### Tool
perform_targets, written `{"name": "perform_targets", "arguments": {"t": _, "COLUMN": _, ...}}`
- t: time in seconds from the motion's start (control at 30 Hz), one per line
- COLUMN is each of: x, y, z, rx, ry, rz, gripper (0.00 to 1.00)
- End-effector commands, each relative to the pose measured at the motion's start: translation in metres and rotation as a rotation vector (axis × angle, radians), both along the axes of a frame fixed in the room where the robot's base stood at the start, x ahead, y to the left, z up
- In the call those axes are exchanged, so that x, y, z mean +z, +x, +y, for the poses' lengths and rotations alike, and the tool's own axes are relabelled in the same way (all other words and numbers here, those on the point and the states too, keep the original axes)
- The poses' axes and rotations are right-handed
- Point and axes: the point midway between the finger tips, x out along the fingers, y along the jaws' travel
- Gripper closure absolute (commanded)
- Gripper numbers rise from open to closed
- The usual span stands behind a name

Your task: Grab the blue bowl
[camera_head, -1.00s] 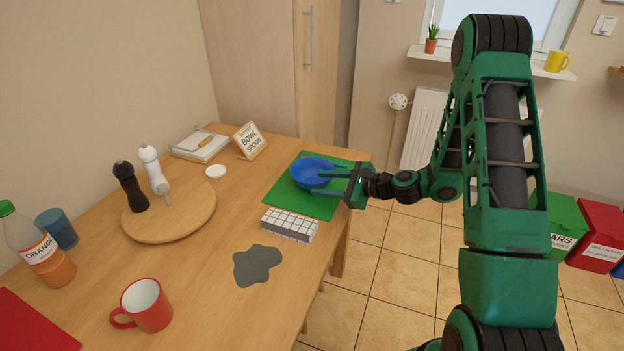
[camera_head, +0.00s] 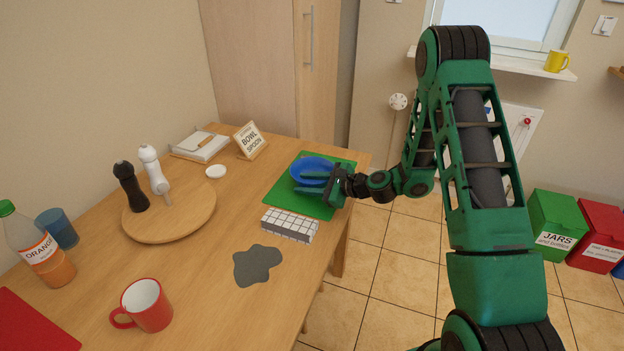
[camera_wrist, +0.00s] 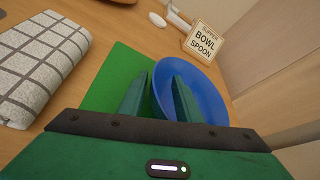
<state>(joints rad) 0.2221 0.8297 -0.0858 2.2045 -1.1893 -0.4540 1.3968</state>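The blue bowl (camera_head: 308,163) sits upright on a green mat (camera_head: 325,209) at the far right part of the table. My gripper (camera_head: 310,182) is at the bowl's near right side, with its fingers partly covering the bowl. In the wrist view the fingers (camera_wrist: 160,82) stand apart with nothing clamped between them. The right finger overlaps the inside of the bowl (camera_wrist: 208,92); the left finger is over the mat (camera_wrist: 112,78), just outside the rim. The near rim lies between the fingers in the picture. I cannot tell whether either finger touches it.
A folded checkered cloth (camera_head: 290,225) lies close to the mat's near side. A sign reading "bowl" and "spoon" (camera_head: 250,140) stands behind left. A round board (camera_head: 180,222) with two mills and a red mug (camera_head: 147,306) are farther left. Floor lies beyond the table's right edge.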

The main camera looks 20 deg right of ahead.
Motion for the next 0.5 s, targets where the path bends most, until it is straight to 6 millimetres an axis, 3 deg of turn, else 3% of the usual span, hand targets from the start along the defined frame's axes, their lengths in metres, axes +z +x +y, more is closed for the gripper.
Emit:
{"name": "perform_targets", "arguments": {"t": 0.03, "x": -0.0001, "y": -0.0002, "z": 0.0, "rx": 0.001, "ry": 0.0, "rz": 0.001, "gripper": 0.83}}
{"name": "perform_targets", "arguments": {"t": 0.1, "x": -0.0002, "y": -0.0003, "z": 0.0, "rx": 0.001, "ry": 0.0, "rz": 0.001, "gripper": 1.0}}
{"name": "perform_targets", "arguments": {"t": 0.5, "x": 0.0024, "y": -0.0002, "z": 0.0, "rx": 0.0, "ry": -0.001, "rz": -0.001, "gripper": 1.0}}
